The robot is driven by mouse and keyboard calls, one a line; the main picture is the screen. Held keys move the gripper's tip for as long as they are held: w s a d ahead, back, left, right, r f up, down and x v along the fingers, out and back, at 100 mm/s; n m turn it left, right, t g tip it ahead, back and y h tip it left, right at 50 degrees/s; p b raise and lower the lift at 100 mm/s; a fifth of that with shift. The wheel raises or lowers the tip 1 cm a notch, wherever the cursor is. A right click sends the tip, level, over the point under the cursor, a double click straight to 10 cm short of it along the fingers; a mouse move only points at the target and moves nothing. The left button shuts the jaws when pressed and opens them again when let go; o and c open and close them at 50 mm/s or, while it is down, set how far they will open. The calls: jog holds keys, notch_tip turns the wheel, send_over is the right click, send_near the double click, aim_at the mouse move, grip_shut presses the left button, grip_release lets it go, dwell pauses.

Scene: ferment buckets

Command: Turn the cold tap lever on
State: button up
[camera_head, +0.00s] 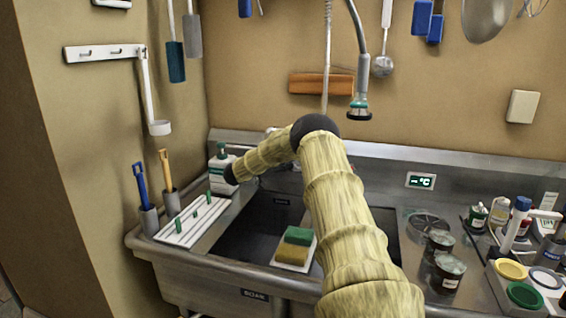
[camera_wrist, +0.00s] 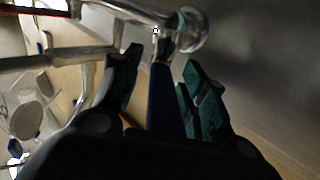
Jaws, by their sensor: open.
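My gripper (camera_wrist: 160,72) shows in the wrist view with its two green-padded fingers apart. A dark blue lever-like bar (camera_wrist: 165,100) lies between the fingers; it looks like the cold tap lever. I cannot tell whether a finger touches it. Its far end meets a shiny metal tap fitting (camera_wrist: 190,30) just beyond the fingertips. In the head view my arm crosses in front of the sink's back wall, and neither my gripper nor the blue lever can be made out there.
A hanging spray head (camera_head: 359,108) is above my arm. A white bottle (camera_head: 220,165) and white rack (camera_head: 192,220) stand left. Jars (camera_head: 448,270) and bottles crowd the right counter.

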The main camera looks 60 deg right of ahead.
jog(key=shift+w+a, duration=0.25)
jog(key=shift+a, duration=0.25)
jog(key=v, duration=1)
jog(key=shift+a, duration=0.35)
jog(key=shift+w, duration=0.15)
